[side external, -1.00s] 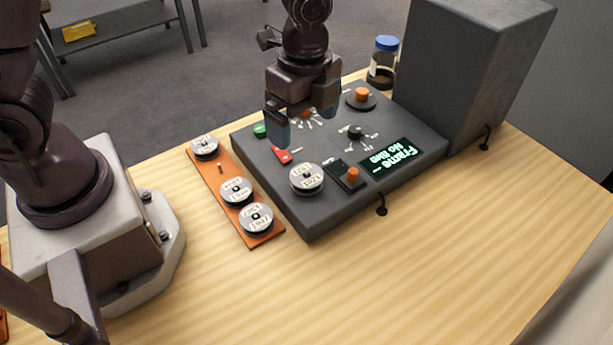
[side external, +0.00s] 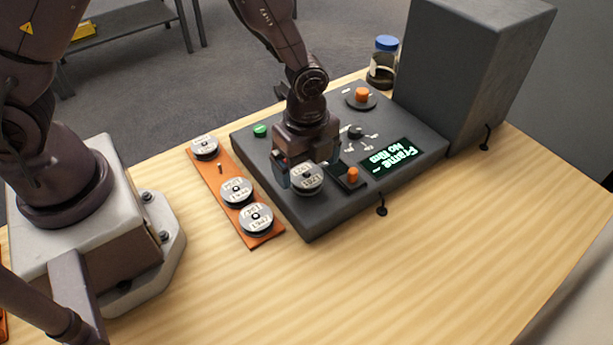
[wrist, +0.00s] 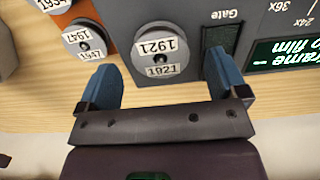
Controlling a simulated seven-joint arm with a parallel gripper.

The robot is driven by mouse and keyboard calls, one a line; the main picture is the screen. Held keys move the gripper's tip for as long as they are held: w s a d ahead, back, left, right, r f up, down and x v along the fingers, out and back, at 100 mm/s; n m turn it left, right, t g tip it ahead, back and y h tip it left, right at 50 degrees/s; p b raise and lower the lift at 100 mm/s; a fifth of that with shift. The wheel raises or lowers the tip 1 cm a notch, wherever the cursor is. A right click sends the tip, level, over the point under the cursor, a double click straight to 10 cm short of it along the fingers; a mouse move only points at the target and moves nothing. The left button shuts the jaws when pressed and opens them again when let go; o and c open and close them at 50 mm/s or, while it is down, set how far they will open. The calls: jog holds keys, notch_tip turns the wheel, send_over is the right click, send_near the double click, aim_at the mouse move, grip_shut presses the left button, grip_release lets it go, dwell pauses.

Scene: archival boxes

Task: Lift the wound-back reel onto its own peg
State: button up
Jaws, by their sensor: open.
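The reel (side external: 307,180), a silver disc with a white label, sits on the front left of the dark grey reader machine (side external: 318,222). In the wrist view the reel (wrist: 160,68) reads 1921. My gripper (side external: 308,168) is open and low over the machine, with its fingers on either side of the reel. In the wrist view the blue fingers (wrist: 163,78) stand apart and no contact with the reel is visible. The orange rack (side external: 222,177) left of the machine holds three similar reels and one bare peg (side external: 220,167), second from the far end.
One rack reel (wrist: 85,40) reads 1947. The machine has an orange knob (side external: 353,174) close to the reel, a green button (side external: 260,130) and a lit screen (side external: 390,158) reading "No film". A tall grey box (side external: 470,75) and a blue-lidded jar (side external: 383,62) stand behind. The front table is clear.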

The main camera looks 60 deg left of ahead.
notch_tip(320, 180, down, 2)
jog(key=shift+f, duration=0.15)
jog(key=c, duration=1)
